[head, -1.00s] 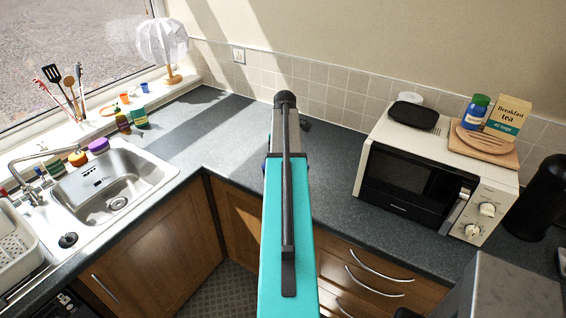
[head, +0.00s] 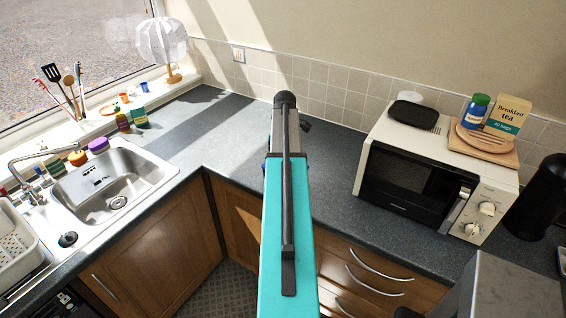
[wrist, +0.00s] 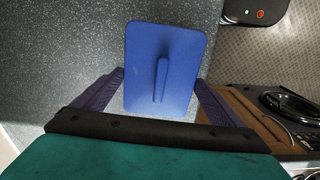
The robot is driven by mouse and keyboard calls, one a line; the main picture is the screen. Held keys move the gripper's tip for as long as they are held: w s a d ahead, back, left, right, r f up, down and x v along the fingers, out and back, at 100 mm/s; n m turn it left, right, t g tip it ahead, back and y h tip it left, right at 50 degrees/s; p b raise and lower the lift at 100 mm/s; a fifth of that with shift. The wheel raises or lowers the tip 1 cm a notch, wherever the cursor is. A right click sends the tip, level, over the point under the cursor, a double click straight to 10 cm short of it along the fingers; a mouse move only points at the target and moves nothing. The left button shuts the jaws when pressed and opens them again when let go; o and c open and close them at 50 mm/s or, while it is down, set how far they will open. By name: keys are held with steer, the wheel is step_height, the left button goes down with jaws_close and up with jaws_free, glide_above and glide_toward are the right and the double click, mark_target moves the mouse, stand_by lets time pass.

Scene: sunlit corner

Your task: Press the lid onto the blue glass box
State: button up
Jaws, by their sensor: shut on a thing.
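A flat blue rectangular lid (wrist: 180,50) with rounded corners and a raised bar handle (wrist: 161,79) shows in the wrist view. My gripper (wrist: 158,82) has its purple fingers on either side of the lid, shut on it. The lid hides whatever lies under it; I cannot make out the blue glass box or tell whether the lid touches it. In the head view my arm covers the gripper and nearly all of this spot on the counter.
The dark speckled counter (head: 232,135) is clear left of my arm. A white microwave (head: 415,175) stands on the right. A sink (head: 115,185) is at the left, with small jars behind it. A lamp (head: 162,45) stands in the back corner.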

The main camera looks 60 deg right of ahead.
stand_by(0.4)
steer(key=o, duration=0.8)
steer(key=shift+r, duration=0.1)
steer(key=shift+r+p, duration=0.6)
steer(key=shift+r, duration=2.75)
